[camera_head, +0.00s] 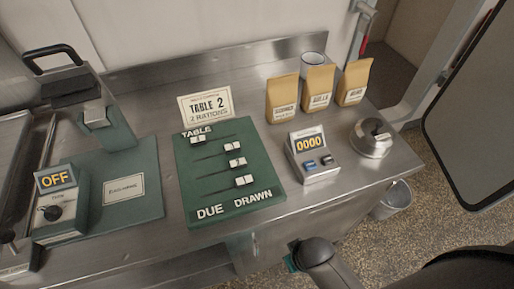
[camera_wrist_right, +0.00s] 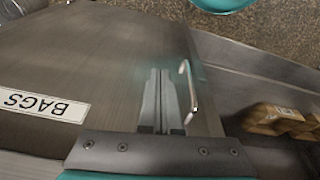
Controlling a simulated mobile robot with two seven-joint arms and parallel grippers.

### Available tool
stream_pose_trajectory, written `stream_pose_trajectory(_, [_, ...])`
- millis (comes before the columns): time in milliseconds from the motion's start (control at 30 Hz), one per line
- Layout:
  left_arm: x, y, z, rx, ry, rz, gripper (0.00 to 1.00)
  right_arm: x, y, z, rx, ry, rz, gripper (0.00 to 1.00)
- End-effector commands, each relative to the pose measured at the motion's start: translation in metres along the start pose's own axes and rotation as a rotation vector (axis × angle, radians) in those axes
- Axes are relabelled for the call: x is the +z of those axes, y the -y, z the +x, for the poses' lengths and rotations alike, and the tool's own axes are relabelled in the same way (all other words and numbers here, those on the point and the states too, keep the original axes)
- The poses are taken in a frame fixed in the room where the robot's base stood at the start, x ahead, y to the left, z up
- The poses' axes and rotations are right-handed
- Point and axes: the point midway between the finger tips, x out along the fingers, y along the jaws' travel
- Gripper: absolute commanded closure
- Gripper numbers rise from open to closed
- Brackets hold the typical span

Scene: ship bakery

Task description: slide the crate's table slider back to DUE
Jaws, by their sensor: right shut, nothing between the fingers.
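The green slider board (camera_head: 185,178) lies on the steel counter, with DUE at its lower left and DRAWN at its lower right. Its uppermost pale slider (camera_head: 197,139) sits toward the DUE side, by the word TABLE. Several other pale sliders, among them the lowest one (camera_head: 244,180), sit toward the DRAWN side. I cannot read which row is the crate's. My right gripper (camera_wrist_right: 161,75) is shut and empty in the right wrist view, in front of a metal front with a BAGS label (camera_wrist_right: 43,105), away from the board. My left gripper is not in view.
A TABLE 2 card (camera_head: 207,105) stands behind the board. A 0000 counter (camera_head: 314,168), a round metal timer (camera_head: 371,139) and paper bags (camera_head: 318,93) stand to its right; an OFF box (camera_head: 58,205) is left. A metal handle (camera_wrist_right: 190,90) is close beside my right fingers.

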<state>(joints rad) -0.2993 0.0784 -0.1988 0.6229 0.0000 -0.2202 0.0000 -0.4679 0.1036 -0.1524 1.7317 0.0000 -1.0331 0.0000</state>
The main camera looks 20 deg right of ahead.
Motion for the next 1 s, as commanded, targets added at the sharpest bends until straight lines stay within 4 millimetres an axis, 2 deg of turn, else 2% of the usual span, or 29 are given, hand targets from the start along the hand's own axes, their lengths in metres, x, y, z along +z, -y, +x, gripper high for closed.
stream_pose_trajectory(33, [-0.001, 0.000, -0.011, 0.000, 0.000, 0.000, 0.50, -0.011, -0.001, -0.026, 0.001, -0.013, 0.001, 1.00])
stream_pose_trajectory(267, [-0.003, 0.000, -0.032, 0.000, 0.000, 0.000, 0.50, -0.047, -0.004, -0.102, -0.012, -0.058, -0.005, 1.00])
stream_pose_trajectory(367, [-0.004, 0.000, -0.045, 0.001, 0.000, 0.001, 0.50, -0.075, 0.000, -0.139, -0.058, -0.110, -0.040, 1.00])
stream_pose_trajectory(400, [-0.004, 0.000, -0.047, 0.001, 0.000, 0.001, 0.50, -0.085, 0.003, -0.146, -0.087, -0.129, -0.059, 1.00])
stream_pose_trajectory(600, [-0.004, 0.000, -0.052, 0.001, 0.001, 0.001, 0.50, -0.122, 0.013, -0.157, -0.220, -0.192, -0.130, 1.00])
stream_pose_trajectory(733, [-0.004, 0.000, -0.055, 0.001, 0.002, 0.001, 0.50, -0.145, 0.007, -0.161, -0.302, -0.212, -0.151, 1.00])
stream_pose_trajectory(867, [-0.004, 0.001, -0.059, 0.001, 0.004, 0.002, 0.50, -0.172, -0.015, -0.169, -0.375, -0.220, -0.127, 1.00])
stream_pose_trajectory(1000, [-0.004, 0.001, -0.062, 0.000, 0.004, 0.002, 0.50, -0.198, -0.050, -0.184, -0.425, -0.227, -0.046, 1.00])
